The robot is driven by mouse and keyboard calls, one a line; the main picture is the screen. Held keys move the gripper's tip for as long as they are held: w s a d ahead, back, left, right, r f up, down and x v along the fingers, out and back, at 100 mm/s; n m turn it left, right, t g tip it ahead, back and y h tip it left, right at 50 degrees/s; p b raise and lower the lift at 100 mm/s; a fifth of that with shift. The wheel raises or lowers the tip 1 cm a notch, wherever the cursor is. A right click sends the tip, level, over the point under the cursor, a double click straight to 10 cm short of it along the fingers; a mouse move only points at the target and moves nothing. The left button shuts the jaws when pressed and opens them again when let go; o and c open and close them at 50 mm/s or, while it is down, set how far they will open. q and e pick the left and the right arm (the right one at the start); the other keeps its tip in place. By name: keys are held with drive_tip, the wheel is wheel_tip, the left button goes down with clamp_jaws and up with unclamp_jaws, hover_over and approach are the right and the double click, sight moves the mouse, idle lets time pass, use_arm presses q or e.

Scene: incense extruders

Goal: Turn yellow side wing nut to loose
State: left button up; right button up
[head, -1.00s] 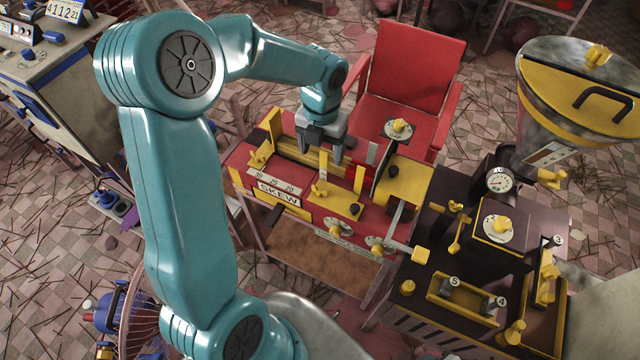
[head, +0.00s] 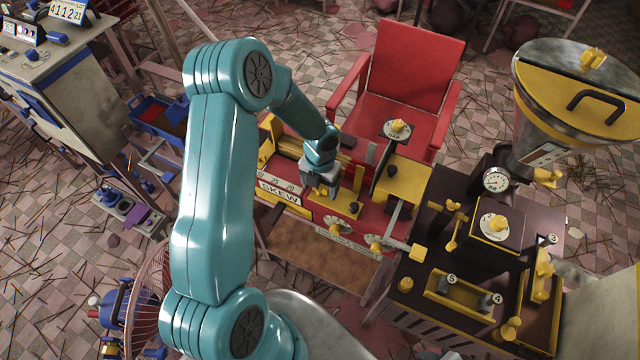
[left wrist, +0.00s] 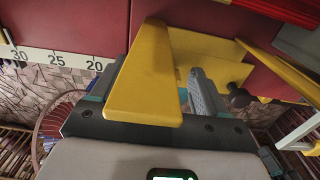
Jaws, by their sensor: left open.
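My left gripper (head: 322,188) is open, pointing down at the front of the red machine with the SKEW scale (head: 279,192). It is over the left part of a yellow plate (head: 341,205). The yellow side wing nut on that plate is hidden behind the gripper in the head view. In the left wrist view a tapered yellow piece (left wrist: 148,80) stands close to the camera and covers the left finger. The right finger (left wrist: 203,95) shows beside it. I cannot tell whether the jaws are around the wing nut or touching it.
A black knob (head: 354,208) sits on the yellow plate to the right of the gripper. Two dials with yellow knobs (head: 376,244) are on the machine's lower front. A red chair (head: 415,75) stands behind, and a dark machine with a hopper (head: 590,90) is at right.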

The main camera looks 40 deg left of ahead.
use_arm(q)
drive_tip(key=c, duration=1.1)
drive_tip(key=shift+o, duration=0.2)
drive_tip(key=shift+f+n, duration=0.1)
drive_tip(key=shift+n, duration=0.2)
drive_tip(key=n+b, duration=0.2)
drive_tip(key=n, duration=0.2)
drive_tip(key=shift+n+b, duration=0.3)
drive_tip(key=shift+b, duration=0.05)
drive_tip(key=shift+n+b, duration=1)
drive_tip(key=shift+n, duration=0.9)
drive_tip(key=o, duration=1.1)
drive_tip(key=shift+c, duration=0.2)
